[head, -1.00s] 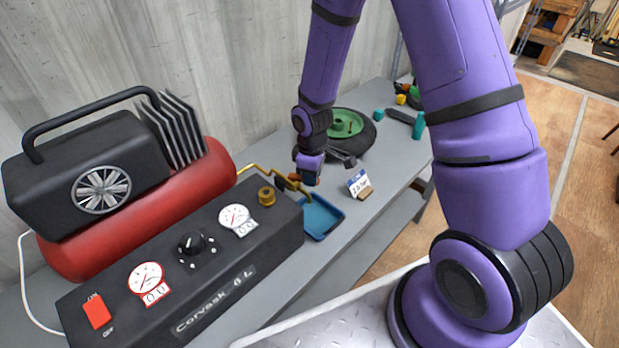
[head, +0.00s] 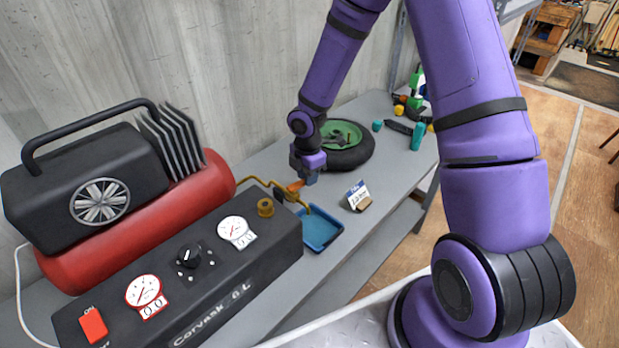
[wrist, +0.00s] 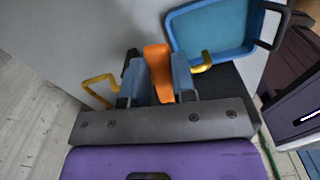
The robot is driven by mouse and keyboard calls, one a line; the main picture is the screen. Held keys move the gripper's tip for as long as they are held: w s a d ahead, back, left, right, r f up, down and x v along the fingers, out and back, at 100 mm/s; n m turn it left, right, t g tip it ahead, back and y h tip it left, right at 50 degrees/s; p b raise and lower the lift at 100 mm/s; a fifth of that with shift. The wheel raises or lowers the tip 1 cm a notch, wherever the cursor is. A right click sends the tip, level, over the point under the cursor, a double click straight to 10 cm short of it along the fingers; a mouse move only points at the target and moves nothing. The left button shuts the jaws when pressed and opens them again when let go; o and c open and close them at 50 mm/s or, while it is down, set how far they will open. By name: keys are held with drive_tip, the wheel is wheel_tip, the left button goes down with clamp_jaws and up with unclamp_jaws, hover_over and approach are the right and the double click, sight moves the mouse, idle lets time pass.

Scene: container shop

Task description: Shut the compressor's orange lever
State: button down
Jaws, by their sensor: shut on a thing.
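The compressor (head: 130,215) stands at the left, with a red tank and a black control box. The orange lever (head: 295,186) is at the box's far right end, beside the bent yellow pipe (head: 250,180). My gripper (head: 303,181) is at the lever, pointing down. In the wrist view the orange lever (wrist: 158,72) stands between the two blue fingers of my gripper (wrist: 160,82), which is shut on it. Much of the lever and its valve is hidden by the fingers in the head view.
A blue tray (head: 320,231) lies just right of the lever, below the pipe's end. A wheel with a green hub (head: 342,137) lies behind my gripper. The grey bench (head: 375,215) is bare near its front edge.

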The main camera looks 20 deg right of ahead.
drive_tip(key=shift+w+a+n, duration=0.1)
drive_tip(key=shift+w+n, duration=0.35)
drive_tip(key=shift+n, duration=0.55)
drive_tip(key=c, duration=0.9)
unclamp_jaws()
wheel_tip(320, 180, up, 11)
drive_tip(key=shift+f, duration=0.1)
